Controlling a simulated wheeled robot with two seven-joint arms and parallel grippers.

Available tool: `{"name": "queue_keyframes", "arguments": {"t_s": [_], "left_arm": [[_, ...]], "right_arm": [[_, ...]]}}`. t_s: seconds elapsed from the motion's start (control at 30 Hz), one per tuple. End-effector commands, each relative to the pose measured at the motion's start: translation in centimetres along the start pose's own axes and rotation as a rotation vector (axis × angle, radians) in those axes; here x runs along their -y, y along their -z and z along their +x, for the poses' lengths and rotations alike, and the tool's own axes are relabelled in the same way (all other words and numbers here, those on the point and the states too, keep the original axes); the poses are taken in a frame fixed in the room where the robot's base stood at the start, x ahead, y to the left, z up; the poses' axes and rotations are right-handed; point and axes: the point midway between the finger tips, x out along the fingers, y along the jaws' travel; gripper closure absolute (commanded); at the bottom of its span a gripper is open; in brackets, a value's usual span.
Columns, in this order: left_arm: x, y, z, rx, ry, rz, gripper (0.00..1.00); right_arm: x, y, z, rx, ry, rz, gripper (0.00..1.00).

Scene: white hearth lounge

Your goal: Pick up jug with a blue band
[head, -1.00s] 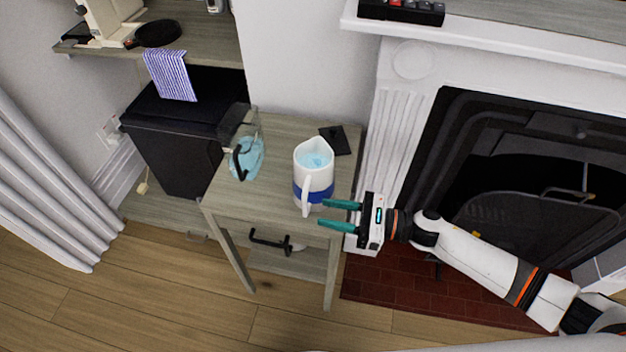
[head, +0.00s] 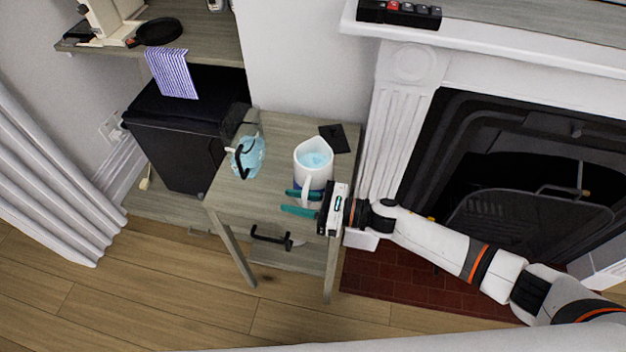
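The jug with a blue band (head: 314,161) is white, holds light blue liquid and stands upright on a small grey wooden table (head: 282,140). Its handle faces the front of the table. My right gripper (head: 287,201) is at the jug's front, reaching in from the right. Its two green fingers are apart, one above the other in the picture, close to the lower part of the handle. I cannot tell whether the fingers touch the jug. My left gripper is not in view.
A white fireplace (head: 400,110) stands close on the right.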

Motion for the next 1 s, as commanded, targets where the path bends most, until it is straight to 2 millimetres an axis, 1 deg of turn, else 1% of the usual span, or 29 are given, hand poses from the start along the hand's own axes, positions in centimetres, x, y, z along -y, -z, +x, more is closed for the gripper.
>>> {"name": "queue_keyframes", "arguments": {"t_s": [0.03,0.1,0.17,1.0], "left_arm": [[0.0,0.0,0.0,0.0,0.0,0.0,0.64],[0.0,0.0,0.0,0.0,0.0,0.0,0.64],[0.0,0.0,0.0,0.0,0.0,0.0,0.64],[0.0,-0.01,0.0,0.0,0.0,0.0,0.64]], "right_arm": [[0.0,0.0,-0.01,0.0,0.0,0.0,0.8],[0.0,0.01,-0.02,0.0,0.0,0.0,0.91],[0.0,0.01,-0.03,0.0,0.0,0.0,1.0],[-0.01,0.02,-0.05,0.0,0.0,0.0,1.0]]}}
